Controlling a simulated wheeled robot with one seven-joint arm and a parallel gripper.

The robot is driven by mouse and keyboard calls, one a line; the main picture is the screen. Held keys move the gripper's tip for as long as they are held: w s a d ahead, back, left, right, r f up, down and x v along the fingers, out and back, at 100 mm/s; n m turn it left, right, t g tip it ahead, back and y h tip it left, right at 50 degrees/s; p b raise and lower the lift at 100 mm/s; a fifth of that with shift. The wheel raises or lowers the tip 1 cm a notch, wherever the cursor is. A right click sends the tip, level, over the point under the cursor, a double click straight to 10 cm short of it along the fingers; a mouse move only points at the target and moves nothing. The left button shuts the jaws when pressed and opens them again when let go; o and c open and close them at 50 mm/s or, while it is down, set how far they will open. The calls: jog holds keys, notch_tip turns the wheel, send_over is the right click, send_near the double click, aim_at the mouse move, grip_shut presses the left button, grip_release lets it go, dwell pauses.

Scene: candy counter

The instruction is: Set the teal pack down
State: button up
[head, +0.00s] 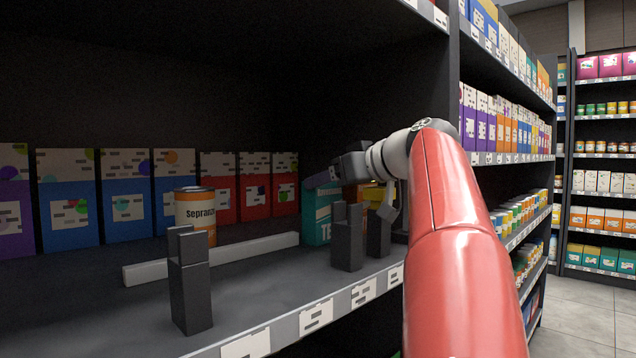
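The teal pack (317,218) is on or just above the shelf at the right end of the bay, with part of its white lettering showing. Its right side is hidden behind dark upright blocks. My gripper (352,178) is at the pack's upper right, reaching in from the right. One dark gripper part overlaps the pack's top edge. The fingertips are partly hidden, so I cannot tell whether they hold the pack. Whether its base touches the shelf (250,295) is also unclear.
Dark upright blocks (348,240) stand near the front edge, with another (190,285) further left. A pale bar (215,257) lies across the shelf. An orange-and-white can (195,212) stands behind it. Blue packs (125,210) and red packs (254,195) line the back.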

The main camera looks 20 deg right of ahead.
jog(key=o, duration=1.5)
jog(key=shift+d, duration=0.1)
jog(key=v, duration=1.2)
jog(key=shift+r+p, duration=0.1)
jog(key=shift+p, duration=0.25)
jog(key=shift+s, duration=0.1)
